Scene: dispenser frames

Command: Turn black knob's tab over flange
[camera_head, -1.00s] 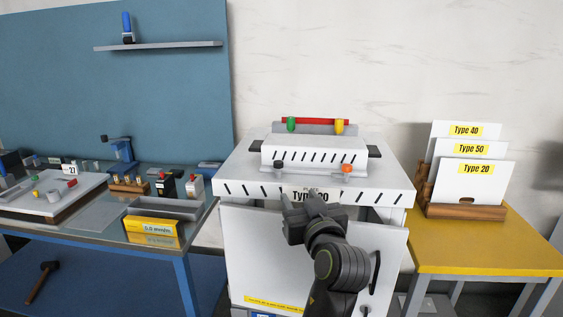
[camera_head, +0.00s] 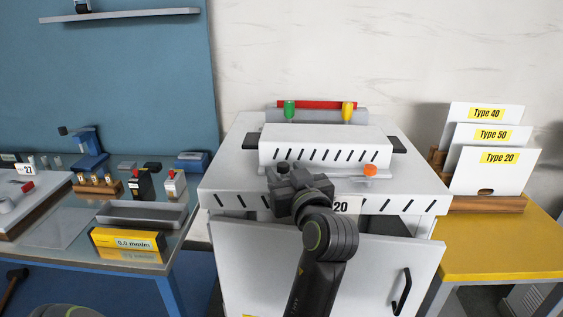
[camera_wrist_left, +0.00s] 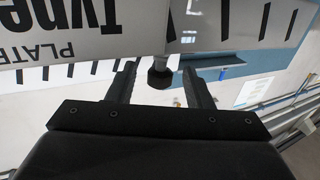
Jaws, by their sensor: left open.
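The black knob (camera_wrist_left: 160,75) shows in the left wrist view at the end of a short grey stem, between the two fingers of my open left gripper (camera_wrist_left: 158,88). Gaps show on both sides of it, so the fingers do not appear to grip it. In the head view my left gripper (camera_head: 279,178) is at the front of the white dispenser (camera_head: 235,182), left of the orange knob (camera_head: 370,170). There the black knob (camera_head: 283,167) is a small dark shape, mostly hidden by the gripper. I cannot make out its tab or the flange. My right gripper is not in view.
A cabinet door (camera_head: 385,265) with a black handle is below the dispenser top. Green (camera_head: 290,110) and yellow (camera_head: 347,111) knobs are at the back. Type plates (camera_head: 497,170) stand in a rack at right. A grey tray (camera_head: 145,213) and yellow box (camera_head: 125,243) are at left.

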